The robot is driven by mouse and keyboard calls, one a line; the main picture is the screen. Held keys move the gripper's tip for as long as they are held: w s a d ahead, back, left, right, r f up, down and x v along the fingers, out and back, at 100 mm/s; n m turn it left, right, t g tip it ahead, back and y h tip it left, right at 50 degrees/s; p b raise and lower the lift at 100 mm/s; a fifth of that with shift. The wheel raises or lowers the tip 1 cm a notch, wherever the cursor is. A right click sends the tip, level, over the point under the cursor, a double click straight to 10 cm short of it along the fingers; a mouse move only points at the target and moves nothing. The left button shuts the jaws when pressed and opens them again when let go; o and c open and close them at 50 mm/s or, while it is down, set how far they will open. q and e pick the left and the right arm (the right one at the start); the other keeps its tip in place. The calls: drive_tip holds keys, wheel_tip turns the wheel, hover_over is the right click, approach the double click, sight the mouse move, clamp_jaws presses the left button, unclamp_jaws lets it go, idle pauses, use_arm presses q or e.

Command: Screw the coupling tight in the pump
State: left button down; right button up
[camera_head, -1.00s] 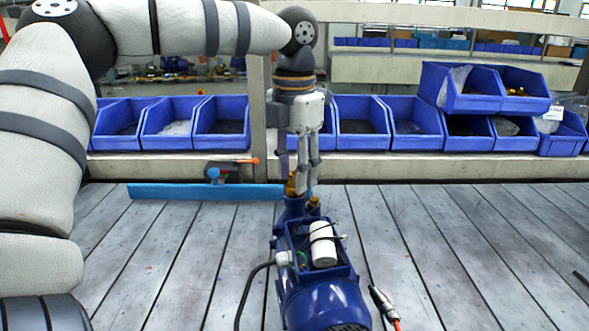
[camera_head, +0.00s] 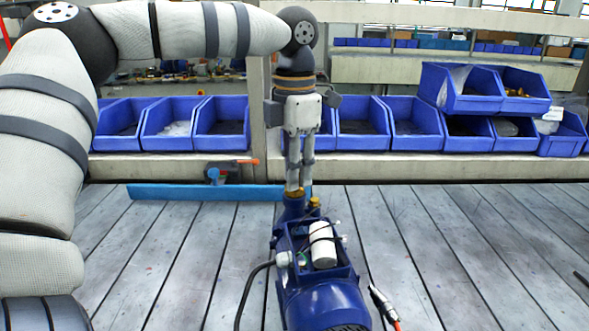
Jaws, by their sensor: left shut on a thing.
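The blue pump (camera_head: 322,299) stands on the table at the lower middle, with a white cylinder (camera_head: 322,244) in its open top box. My left gripper (camera_head: 298,189) points straight down over the pump's far blue port (camera_head: 292,210). It is shut on the brass coupling (camera_head: 296,195), which is upright at the port's mouth. The fingers hide most of the coupling, and I cannot tell how deep it sits. A second brass fitting (camera_head: 314,203) is just right of the port. My right gripper is not in view.
A blue bar (camera_head: 200,192) lies across the table behind the pump, near a small dark tool with an orange handle (camera_head: 232,170). Blue bins (camera_head: 361,136) line the back. A black cable and an orange-tailed connector (camera_head: 384,304) lie beside the pump.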

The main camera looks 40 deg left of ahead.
use_arm(q)
drive_tip(key=m, duration=0.5)
drive_tip(key=shift+m, duration=0.9)
drive_tip(key=m, duration=0.3)
drive_tip(key=shift+m, duration=0.3)
drive_tip(key=c, duration=1.6)
unclamp_jaws()
drive_tip(key=shift+o, duration=0.2)
drive_tip(key=n, duration=0.7)
